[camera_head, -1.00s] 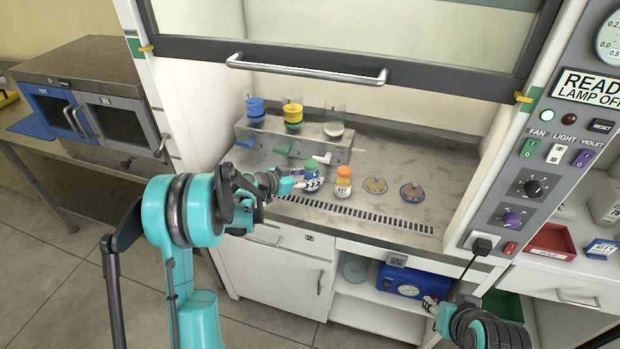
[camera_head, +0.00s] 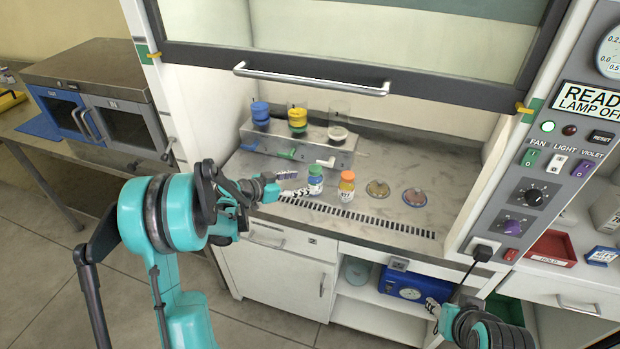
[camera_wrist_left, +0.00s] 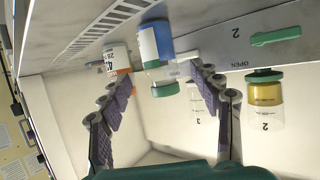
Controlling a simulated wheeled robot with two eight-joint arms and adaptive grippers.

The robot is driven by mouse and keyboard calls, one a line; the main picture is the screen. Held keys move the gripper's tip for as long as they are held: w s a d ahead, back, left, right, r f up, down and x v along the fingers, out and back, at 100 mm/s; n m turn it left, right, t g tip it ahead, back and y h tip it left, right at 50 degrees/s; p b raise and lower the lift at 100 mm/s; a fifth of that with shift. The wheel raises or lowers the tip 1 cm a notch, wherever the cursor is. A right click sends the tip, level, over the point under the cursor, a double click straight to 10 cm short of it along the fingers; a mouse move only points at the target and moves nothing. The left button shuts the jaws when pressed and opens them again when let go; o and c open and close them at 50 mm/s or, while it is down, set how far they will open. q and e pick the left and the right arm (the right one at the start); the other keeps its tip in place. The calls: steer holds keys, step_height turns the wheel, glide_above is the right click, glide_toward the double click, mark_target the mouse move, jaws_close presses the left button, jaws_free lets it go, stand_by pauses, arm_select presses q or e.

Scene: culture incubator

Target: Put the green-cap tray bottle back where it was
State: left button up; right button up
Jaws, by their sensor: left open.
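The green-cap bottle (camera_head: 315,182) stands upright on the hood's worktop, left of an orange-cap bottle (camera_head: 347,187). My left gripper (camera_head: 292,184) is open just left of it, and I see a gap between fingertips and bottle. In the left wrist view the open fingers (camera_wrist_left: 165,98) point toward a bottle with a blue and white label (camera_wrist_left: 155,45), seen upside down beyond the tips. The orange-cap bottle (camera_wrist_left: 117,57) also shows there, near one finger. My right gripper (camera_head: 433,306) is low at the right, too small to judge.
A slotted vent (camera_head: 380,220) runs along the front. The raised sash (camera_head: 330,75) hangs above.

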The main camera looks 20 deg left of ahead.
arm_select(q)
steer(key=s+d+r+n+g+y, duration=0.1)
steer(key=s+d+r, duration=0.1)
steer(key=s, duration=0.3)
steer(key=s+d+r+n+g+y+p, duration=0.1)
steer(key=s+d+r, duration=0.15)
steer(key=s, duration=0.25)
steer(key=s+d+r+n+g+y, duration=0.1)
steer(key=s+d+r, duration=0.15)
steer(key=s, duration=0.35)
steer(key=s+n+y, duration=0.4)
steer(key=s+y, duration=0.1)
steer(key=s, duration=1)
steer(key=shift+s+a+f+g, duration=0.15)
steer(key=shift+s+g, duration=0.25)
